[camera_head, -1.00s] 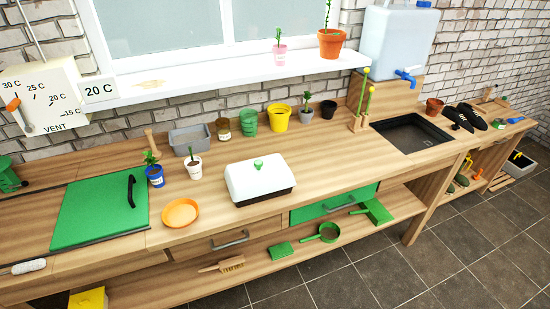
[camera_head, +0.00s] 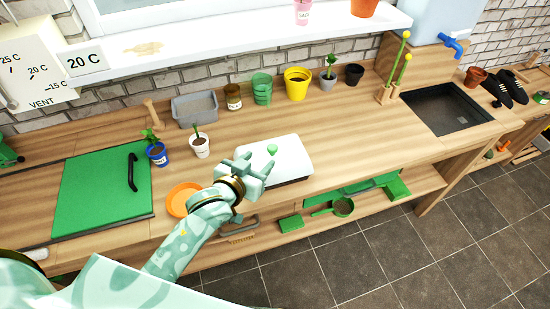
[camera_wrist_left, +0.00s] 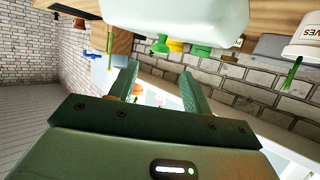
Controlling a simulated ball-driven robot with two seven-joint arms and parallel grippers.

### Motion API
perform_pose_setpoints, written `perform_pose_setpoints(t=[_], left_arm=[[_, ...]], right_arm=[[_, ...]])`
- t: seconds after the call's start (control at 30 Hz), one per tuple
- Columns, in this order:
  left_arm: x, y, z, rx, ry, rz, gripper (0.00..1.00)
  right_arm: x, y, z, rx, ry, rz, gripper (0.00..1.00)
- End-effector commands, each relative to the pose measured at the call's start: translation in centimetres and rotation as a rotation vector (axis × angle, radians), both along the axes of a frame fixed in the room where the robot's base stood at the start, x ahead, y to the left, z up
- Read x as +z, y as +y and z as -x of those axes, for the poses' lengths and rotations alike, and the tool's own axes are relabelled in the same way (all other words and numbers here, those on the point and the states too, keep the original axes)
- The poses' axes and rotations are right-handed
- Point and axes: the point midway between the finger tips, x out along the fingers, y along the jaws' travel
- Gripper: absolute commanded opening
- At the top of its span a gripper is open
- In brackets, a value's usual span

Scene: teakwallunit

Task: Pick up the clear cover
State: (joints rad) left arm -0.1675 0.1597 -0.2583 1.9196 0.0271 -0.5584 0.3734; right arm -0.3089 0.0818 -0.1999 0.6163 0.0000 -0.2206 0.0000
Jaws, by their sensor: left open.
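The clear cover (camera_head: 292,153) looks whitish and see-through, with a small green knob (camera_head: 272,149) on top. It sits on a dark tray on the wooden worktop. My left gripper (camera_head: 256,165) is open and empty, at the cover's left front side, close to the knob; I cannot tell if it touches the cover. In the left wrist view, the cover (camera_wrist_left: 180,18) fills the top middle, beyond my two spread fingers (camera_wrist_left: 160,72). Part of the cover's left side is hidden behind my gripper in the head view. My right gripper is not in view.
An orange saucer (camera_head: 180,198) lies left of my gripper, partly hidden by my arm. A white pot (camera_head: 200,147) and a blue pot (camera_head: 157,157) with seedlings stand left of the cover. Several pots and a grey tub (camera_head: 194,108) line the back. The worktop right of the cover is clear.

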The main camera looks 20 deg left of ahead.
Motion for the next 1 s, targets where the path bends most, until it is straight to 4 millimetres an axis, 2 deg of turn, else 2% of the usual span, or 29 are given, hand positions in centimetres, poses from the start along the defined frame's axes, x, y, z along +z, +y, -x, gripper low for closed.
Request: perform_pose_setpoints(t=[0.1,0.37,0.6,0.9,0.93,1.0], left_arm=[[-1.0,-0.5,-2.3,-0.001,0.000,0.001,0.49],[-1.8,-0.9,-4.6,0.000,0.001,0.000,0.49],[-3.3,-1.7,-8.0,-0.001,0.001,-0.001,0.49],[-3.4,-1.8,-8.7,-0.001,0.001,-0.001,0.49],[-3.4,-1.8,-8.7,-0.001,0.001,0.000,0.43],[-3.3,-1.8,-8.7,-0.001,0.001,-0.001,0.24]], right_arm=[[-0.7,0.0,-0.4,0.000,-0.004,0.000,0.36],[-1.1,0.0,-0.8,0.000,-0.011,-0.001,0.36],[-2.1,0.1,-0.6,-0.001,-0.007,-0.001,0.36],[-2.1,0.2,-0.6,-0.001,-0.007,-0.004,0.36],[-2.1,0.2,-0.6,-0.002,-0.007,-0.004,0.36],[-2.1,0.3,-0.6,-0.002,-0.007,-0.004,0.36]])
